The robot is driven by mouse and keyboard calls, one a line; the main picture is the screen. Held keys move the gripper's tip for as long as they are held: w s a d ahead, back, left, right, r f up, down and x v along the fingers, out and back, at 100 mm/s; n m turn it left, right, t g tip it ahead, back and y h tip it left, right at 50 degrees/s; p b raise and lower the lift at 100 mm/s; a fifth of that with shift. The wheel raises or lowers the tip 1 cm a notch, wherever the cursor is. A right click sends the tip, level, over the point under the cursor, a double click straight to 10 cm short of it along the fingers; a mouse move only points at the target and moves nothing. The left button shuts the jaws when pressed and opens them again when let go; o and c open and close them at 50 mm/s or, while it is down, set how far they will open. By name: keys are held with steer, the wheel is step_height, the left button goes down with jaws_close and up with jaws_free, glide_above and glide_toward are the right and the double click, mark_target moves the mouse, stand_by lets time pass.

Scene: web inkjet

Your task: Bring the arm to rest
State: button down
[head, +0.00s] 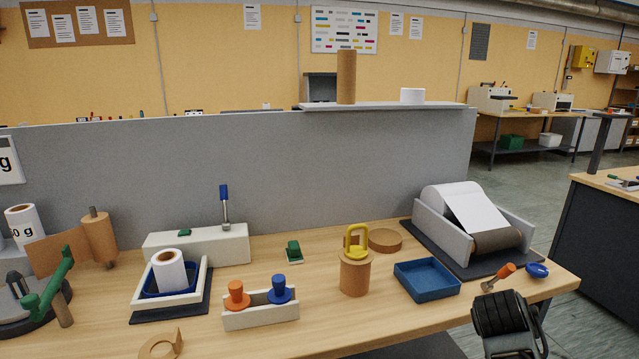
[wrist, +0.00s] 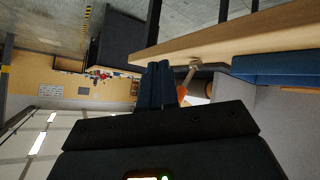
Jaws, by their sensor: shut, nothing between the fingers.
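My gripper (wrist: 160,68) shows in the wrist view with its two dark fingers together and nothing between them. In the head view a dark ribbed part of my arm (head: 505,313) is at the lower right, in front of the bench's right end; the fingertips cannot be made out there. An orange-handled tool (head: 505,271) lies on the bench just above that part in the picture. Its orange handle (wrist: 182,91) also shows beside the fingers in the wrist view. I cannot tell the exact gap between the fingers and the tool.
The wooden bench (head: 390,307) carries a blue tray (head: 427,280), a roll holder (head: 470,222), a brown cylinder with a yellow handle (head: 355,272) and a blue knob (head: 537,270). A grey partition (head: 330,165) stands behind. Open floor (head: 535,185) lies between the bench and a dark cabinet (head: 610,235).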

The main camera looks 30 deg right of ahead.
steer(key=s+a+f+n+t+y, duration=0.2)
steer(key=s+a+f+n+t, duration=0.25)
steer(key=a, duration=0.65)
steer(key=s+a+f+n+t+y, duration=0.2)
steer(key=s+a+n+t, duration=0.4)
steer(key=a, duration=0.5)
steer(key=s+a+r+t+y, duration=0.2)
steer(key=s+a+r+y, duration=0.3)
steer(key=s+a+r, duration=0.8)
steer(key=s+a, duration=0.1)
steer(key=s, duration=0.2)
steer(key=shift+s+a+r+y, duration=0.2)
steer(key=shift+a+r+y, duration=0.05)
steer(key=shift+y, duration=0.15)
steer(key=shift+d, duration=0.1)
